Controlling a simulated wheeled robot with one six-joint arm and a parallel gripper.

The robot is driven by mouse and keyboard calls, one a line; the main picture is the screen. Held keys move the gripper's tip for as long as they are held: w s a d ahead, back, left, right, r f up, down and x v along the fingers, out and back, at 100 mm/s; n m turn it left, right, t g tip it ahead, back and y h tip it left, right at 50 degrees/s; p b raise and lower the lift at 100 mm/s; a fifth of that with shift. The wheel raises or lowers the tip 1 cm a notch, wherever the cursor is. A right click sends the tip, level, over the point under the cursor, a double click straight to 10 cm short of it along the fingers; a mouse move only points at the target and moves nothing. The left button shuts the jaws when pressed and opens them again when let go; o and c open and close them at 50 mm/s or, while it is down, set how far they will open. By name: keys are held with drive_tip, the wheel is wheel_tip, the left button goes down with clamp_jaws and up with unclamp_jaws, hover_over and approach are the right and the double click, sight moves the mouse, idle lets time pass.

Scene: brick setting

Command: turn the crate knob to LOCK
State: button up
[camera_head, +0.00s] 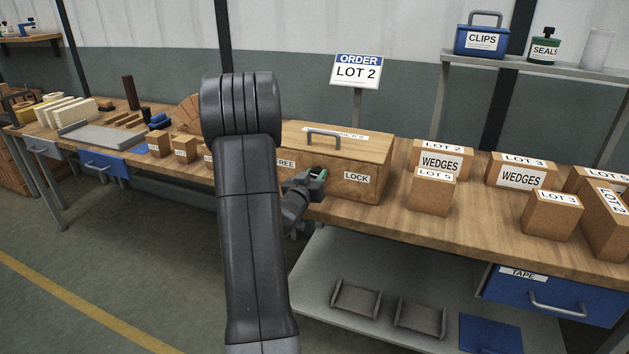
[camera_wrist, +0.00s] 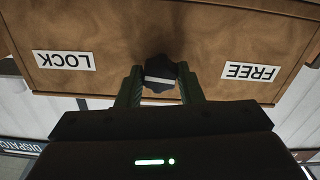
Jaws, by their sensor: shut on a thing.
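The wooden crate (camera_head: 376,152) stands on the bench with a dark handle on its lid. Its front carries a FREE label (camera_head: 286,163) on the left and a LOCK label (camera_head: 357,178) on the right. In the wrist view the crate front is upside down, with LOCK (camera_wrist: 64,61) at left and FREE (camera_wrist: 250,72) at right. The dark knob (camera_wrist: 158,69) sits between the labels, with a pale bar across it. My gripper (camera_head: 318,174) is at the crate front, its fingers (camera_wrist: 159,86) shut on the knob's sides. My gripper hides the knob in the head view.
An order sign (camera_head: 358,72) reading LOT 2 stands behind the crate. Right of it are wedge boxes (camera_head: 441,161) and a smaller LOT 5 box (camera_head: 432,194). Small boxes (camera_head: 160,143) and a grey tray (camera_head: 102,137) are at left. A blue TAPE drawer (camera_head: 552,296) is below right.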

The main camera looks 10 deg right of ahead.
drive_tip(key=m+b, duration=0.1)
drive_tip(key=b, duration=0.1)
drive_tip(key=m+b, duration=0.2)
drive_tip(key=shift+f, duration=0.3)
drive_tip(key=m+b, duration=0.5)
drive_tip(key=shift+r, duration=0.1)
drive_tip(key=m+b, duration=0.4)
drive_tip(key=m, duration=0.1)
drive_tip(key=shift+b, duration=0.35)
drive_tip(key=shift+r+m+b, duration=0.1)
drive_tip(key=shift+m+b, duration=0.75)
drive_tip(key=shift+m, duration=0.75)
drive_tip(key=o, duration=1)
drive_tip(key=shift+r, duration=0.1)
drive_tip(key=shift+c, duration=0.2)
drive_tip(key=p+v, duration=0.1)
drive_tip(key=v, duration=1.2)
drive_tip(key=shift+s+a, duration=0.25)
drive_tip(key=shift+s, duration=0.1)
